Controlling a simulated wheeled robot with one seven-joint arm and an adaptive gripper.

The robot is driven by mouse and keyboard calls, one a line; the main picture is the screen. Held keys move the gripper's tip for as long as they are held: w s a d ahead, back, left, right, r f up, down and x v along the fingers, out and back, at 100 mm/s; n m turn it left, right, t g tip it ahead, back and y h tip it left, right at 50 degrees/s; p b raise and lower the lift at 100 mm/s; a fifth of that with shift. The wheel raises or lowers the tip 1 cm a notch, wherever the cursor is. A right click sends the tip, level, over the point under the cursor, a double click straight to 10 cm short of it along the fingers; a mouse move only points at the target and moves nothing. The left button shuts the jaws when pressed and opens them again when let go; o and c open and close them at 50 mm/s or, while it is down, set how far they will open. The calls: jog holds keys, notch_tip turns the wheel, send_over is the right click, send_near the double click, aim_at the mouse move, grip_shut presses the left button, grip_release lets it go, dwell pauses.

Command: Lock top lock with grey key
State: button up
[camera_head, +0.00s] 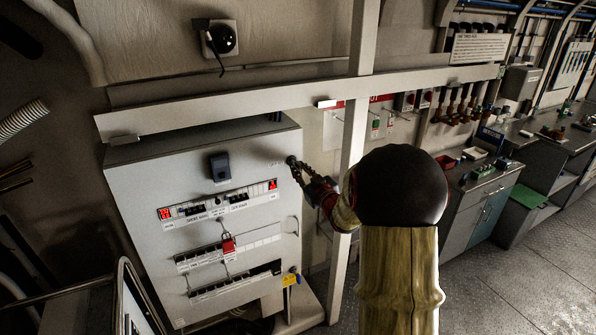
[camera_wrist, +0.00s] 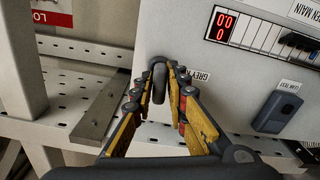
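The grey panel cabinet (camera_head: 140,200) stands at the left in the head view. My gripper (camera_head: 292,162) is at its upper right edge. In the wrist view, which is upside down, my gripper's (camera_wrist: 160,70) yellow-padded fingers lie on both sides of a small grey curved piece (camera_wrist: 158,85). It is beside a partly covered label beginning "GREY K" (camera_wrist: 194,76); it may be the grey key. The fingers are apart, but I cannot tell whether they touch the piece. I cannot pick out the top lock with certainty. A red padlock (camera_head: 229,244) hangs on the middle row.
A dark box (camera_head: 219,167) sits on the cabinet front above a red digital display (camera_head: 165,214). A yellow tag or lock (camera_head: 291,280) is at the lower right. A pale upright post (camera_head: 352,150) stands right of the cabinet, close to my arm. Open floor (camera_head: 520,280) lies right.

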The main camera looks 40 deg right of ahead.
jog(key=shift+n+b, duration=1.9)
jog(key=shift+b, duration=1.3)
jog(key=shift+n+b, duration=0.9)
jog(key=shift+b, duration=0.45)
jog(key=shift+n+b, duration=0.9)
jog(key=shift+b, duration=0.5)
jog(key=shift+n+b, duration=2)
jog(key=shift+b, duration=0.7)
jog(key=shift+n+b, duration=1.6)
jog(key=shift+b, duration=0.55)
jog(key=shift+o, duration=0.6)
jog(key=o, duration=0.7)
